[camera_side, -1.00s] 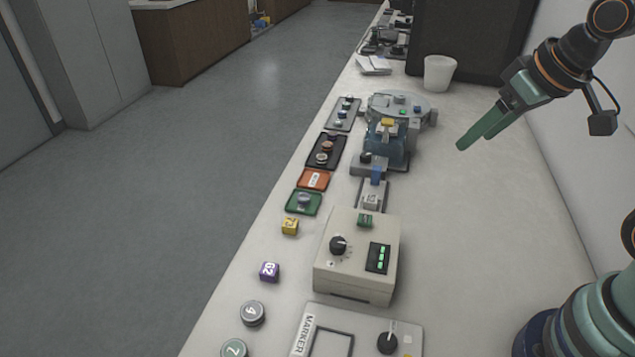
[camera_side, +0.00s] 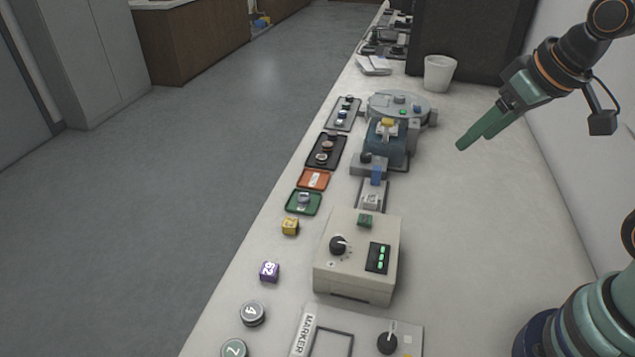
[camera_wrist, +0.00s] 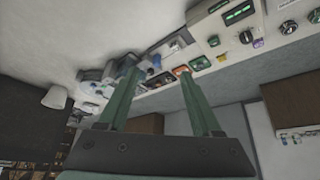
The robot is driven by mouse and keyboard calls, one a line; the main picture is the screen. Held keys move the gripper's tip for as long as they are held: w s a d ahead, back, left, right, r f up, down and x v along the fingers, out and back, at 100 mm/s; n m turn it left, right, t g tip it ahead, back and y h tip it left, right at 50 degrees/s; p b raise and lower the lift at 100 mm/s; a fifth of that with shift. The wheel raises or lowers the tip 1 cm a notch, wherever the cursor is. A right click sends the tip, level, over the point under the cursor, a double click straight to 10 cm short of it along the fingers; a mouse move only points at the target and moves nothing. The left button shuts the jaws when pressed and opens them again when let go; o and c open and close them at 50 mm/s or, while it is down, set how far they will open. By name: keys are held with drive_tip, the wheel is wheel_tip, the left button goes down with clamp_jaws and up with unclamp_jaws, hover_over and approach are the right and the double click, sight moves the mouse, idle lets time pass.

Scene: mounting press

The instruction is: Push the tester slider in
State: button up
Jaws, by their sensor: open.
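The tester appears to be the beige box (camera_side: 357,255) with a black knob, a lit green display and a green part on top. A narrow grey track (camera_side: 372,196) with a light block on it extends from its far side toward the press; I cannot tell for sure whether this is the slider. My gripper (camera_side: 463,145) is in the air to the right of the press, apart from the tester and everything else. In the wrist view my gripper (camera_wrist: 158,78) shows two green fingers spread apart with nothing held. The tester (camera_wrist: 240,14) is at the top there.
The grey-blue press (camera_side: 400,108) stands beyond the tester. Small trays (camera_side: 326,150) and marked cubes (camera_side: 269,271) line the bench's left edge. A marker panel (camera_side: 405,345) is in front. A white cup (camera_side: 439,73) stands behind. The bench's right side is clear.

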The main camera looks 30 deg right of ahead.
drive_tip(key=shift+c, duration=0.7)
drive_tip(key=shift+w+r, duration=0.15)
drive_tip(key=shift+w, duration=0.2)
drive_tip(key=m+g, duration=0.6)
drive_tip(key=m, duration=0.3)
hover_over(378, 168)
wheel_tip(378, 168, down, 11)
wheel_tip(378, 168, down, 12)
drive_tip(key=shift+r, duration=0.1)
clamp_jaws()
